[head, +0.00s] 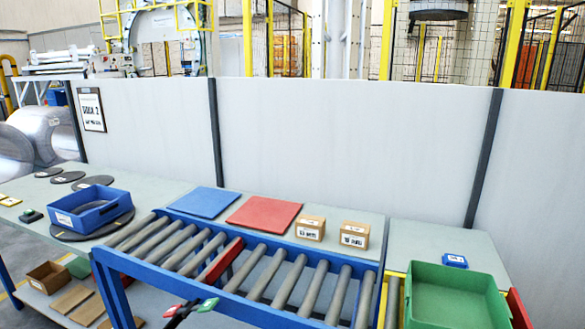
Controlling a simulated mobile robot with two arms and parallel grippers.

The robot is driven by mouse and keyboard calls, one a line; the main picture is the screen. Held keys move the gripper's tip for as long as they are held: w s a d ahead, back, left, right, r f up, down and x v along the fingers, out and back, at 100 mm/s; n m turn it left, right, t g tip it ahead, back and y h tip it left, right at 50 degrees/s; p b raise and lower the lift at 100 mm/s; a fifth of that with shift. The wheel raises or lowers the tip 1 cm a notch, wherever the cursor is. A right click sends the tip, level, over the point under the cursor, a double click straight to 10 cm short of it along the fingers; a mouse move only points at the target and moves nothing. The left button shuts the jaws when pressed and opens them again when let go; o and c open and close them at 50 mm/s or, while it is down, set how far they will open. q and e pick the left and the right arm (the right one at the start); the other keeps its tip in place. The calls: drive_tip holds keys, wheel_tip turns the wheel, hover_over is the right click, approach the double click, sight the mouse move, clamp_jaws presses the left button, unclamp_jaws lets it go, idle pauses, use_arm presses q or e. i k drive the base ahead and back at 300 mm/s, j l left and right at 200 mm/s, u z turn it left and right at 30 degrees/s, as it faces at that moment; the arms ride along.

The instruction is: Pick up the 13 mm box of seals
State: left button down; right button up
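Two small brown cardboard boxes with white labels stand upright side by side on the grey table top behind the roller conveyor in the head view. The left box (310,228) is near the red mat's right corner. The right box (354,235) is a little further right, with a narrow gap between them. Both labels carry black print that seems to end in "mm". The figures are too small to read surely, so I cannot tell which box is the 13 mm one.
The roller conveyor (250,262) lies in front of the boxes. Left of them lie a red mat (264,215) and a blue mat (204,202). A green bin (456,292) stands at right, a blue bin (92,210) at left. A grey partition (345,150) closes the back.

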sight(311, 228)
drive_tip(key=i+l+u, duration=0.1)
drive_tip(key=i+u, duration=0.25)
drive_tip(key=u, duration=0.15)
drive_tip(key=i+l+u, duration=0.25)
drive_tip(key=u, duration=0.25)
